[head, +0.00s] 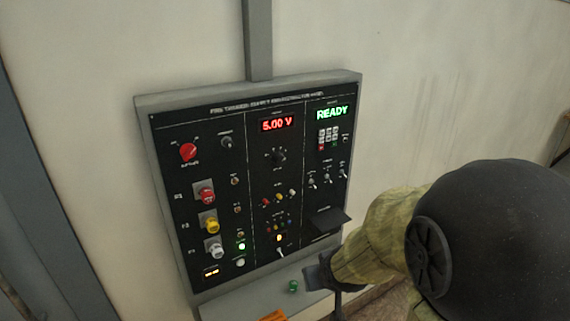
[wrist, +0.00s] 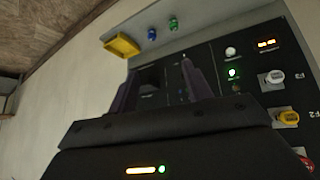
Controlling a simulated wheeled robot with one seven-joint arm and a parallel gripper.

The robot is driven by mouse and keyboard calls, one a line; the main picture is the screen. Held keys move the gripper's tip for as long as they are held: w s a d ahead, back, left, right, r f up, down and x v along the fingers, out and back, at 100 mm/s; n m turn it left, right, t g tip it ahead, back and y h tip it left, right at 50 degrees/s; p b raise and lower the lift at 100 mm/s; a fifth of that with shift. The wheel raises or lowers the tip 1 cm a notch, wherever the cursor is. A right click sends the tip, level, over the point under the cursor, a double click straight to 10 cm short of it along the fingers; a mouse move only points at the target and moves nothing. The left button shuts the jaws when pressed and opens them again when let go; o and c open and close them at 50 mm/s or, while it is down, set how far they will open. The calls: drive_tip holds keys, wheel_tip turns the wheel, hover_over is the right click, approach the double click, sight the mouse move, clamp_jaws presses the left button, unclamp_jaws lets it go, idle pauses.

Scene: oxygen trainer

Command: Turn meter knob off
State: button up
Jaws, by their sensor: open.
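The meter section sits in the upper middle of the black panel (head: 220,190), with a lit red display (head: 277,124) reading 5.00 V. Below that display is a small black round knob (head: 278,157) with marks around it; its pointer is too small to read. My gripper (head: 318,274) is in front of the panel's lower right, below and right of the knob. In the wrist view my gripper (wrist: 158,78) has its two dark fingers apart, with nothing seen between them. The panel's lower part shows beyond the fingers, tilted. The meter knob cannot be made out there.
A red knob (head: 188,152) and red, yellow and white plugs line the panel's left side. A green READY display (head: 332,113), keypad and toggles are at right. A dark ledge (head: 328,219) juts out. A yellow tray (wrist: 122,46) and small coloured parts lie near the panel.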

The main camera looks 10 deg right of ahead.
sight(281, 162)
drive_tip(key=w+r+n+t+y, duration=0.1)
drive_tip(key=w+r+t+y, duration=0.2)
drive_tip(key=r+t, duration=0.2)
drive_tip(key=w+d+r+n+t+y+p, duration=0.1)
drive_tip(key=r+t, duration=0.4)
drive_tip(key=r, duration=0.7)
drive_tip(key=shift+w+n+y, duration=0.8)
drive_tip(key=shift+w+y, duration=0.25)
drive_tip(key=shift+y, duration=0.15)
drive_tip(key=shift+w+p, duration=0.15)
drive_tip(key=shift+p, duration=0.15)
drive_tip(key=p+x, duration=0.4)
drive_tip(key=x, duration=1.3)
drive_tip(key=shift+w, duration=0.15)
drive_tip(key=c, duration=1)
